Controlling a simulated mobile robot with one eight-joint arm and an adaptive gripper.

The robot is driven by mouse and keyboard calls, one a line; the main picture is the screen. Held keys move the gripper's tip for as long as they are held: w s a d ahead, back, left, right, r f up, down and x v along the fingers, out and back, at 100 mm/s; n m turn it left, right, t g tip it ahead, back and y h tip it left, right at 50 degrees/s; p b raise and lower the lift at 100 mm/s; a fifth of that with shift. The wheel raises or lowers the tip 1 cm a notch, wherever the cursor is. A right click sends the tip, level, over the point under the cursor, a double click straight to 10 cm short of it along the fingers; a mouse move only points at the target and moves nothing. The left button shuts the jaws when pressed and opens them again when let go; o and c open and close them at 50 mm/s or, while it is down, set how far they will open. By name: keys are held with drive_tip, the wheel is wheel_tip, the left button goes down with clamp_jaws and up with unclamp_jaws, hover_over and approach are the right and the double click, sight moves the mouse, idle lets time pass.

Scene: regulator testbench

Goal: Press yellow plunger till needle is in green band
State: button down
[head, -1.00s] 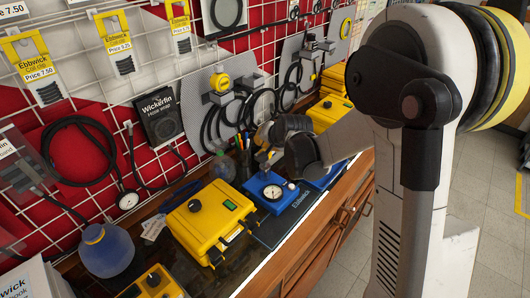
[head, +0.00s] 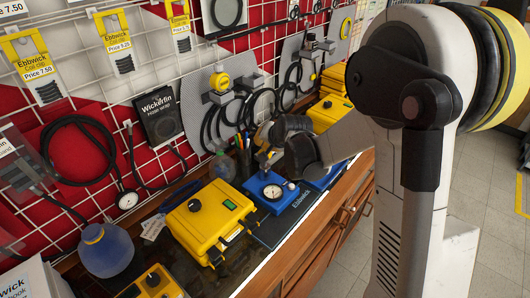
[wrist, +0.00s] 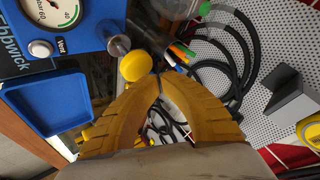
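The blue testbench box (head: 290,203) stands on the counter, with a round white gauge (head: 272,191) on it. In the wrist view the gauge (wrist: 50,12) is cut off by the top edge; a green arc shows on its right side. The needle's place against the band cannot be told. The yellow plunger (wrist: 135,66) is a round knob on a metal shaft beside the gauge. My gripper (wrist: 158,80) has its yellow fingertips together, right beside the knob. Whether they touch it I cannot tell. In the head view my gripper (head: 263,152) is above the box.
A pen cup (head: 244,160) and a pegboard with hoses (wrist: 250,45) are close behind. Another yellow case (head: 328,113) is farther back.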

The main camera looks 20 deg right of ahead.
drive_tip(key=shift+f, duration=0.3)
drive_tip(key=shift+f+b, duration=1.6)
drive_tip(key=shift+b, duration=0.05)
idle(1.3)
drive_tip(key=shift+r, duration=0.15)
drive_tip(key=shift+r+p, duration=1.3)
drive_tip(key=shift+r, duration=0.6)
drive_tip(key=shift+r, duration=0.1)
wheel_tip(320, 180, up, 5)
drive_tip(key=p, duration=0.3)
drive_tip(key=shift+p, duration=0.3)
idle(1.2)
